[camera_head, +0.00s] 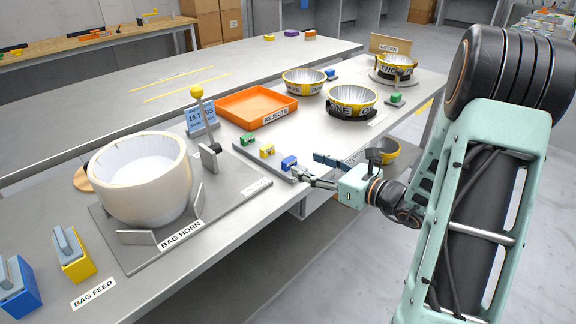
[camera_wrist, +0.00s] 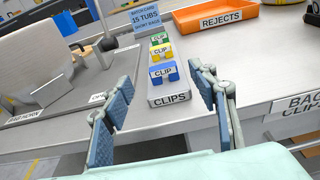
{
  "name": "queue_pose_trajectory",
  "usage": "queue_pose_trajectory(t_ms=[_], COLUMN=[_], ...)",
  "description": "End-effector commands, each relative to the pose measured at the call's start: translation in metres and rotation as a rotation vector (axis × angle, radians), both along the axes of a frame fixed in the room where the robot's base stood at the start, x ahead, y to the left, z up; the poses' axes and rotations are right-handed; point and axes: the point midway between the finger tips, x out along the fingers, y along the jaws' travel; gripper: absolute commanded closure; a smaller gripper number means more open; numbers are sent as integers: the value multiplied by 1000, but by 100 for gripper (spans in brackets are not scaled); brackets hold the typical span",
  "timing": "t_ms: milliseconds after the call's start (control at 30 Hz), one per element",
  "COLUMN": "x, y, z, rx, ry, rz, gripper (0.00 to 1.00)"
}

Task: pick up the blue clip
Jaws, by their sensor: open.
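The blue clip (camera_head: 289,162) sits at the near end of a grey clip rack, with a yellow clip (camera_head: 267,151) and a green clip (camera_head: 248,139) behind it in a row. In the wrist view the blue clip (camera_wrist: 163,73) lies ahead, between the open fingers, with the yellow clip (camera_wrist: 160,52) and green clip (camera_wrist: 158,38) beyond it. My gripper (camera_head: 312,169) is open and empty, just right of the blue clip in the head view. In the wrist view my gripper (camera_wrist: 168,108) has its fingers spread either side of the rack's labelled front (camera_wrist: 170,98), apart from the clip.
The bag horn (camera_head: 140,178) with its plate stands left of the rack. The orange rejects tray (camera_head: 256,107) and a batch card (camera_head: 201,118) stand behind. Several labelled bowls, such as one marked ONE (camera_head: 351,101), stand farther back. The table edge runs below my gripper.

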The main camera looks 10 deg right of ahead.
Motion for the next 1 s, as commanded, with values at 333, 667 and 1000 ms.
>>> queue_pose_trajectory(t_ms=[333, 667, 1000], x=[27, 62, 66], y=[20, 44, 46], z=[-7, -21, -20], rx=[-3, -4, -5], ry=[0, -2, 0], rz=[2, 5, 3], gripper=[46, 46, 54])
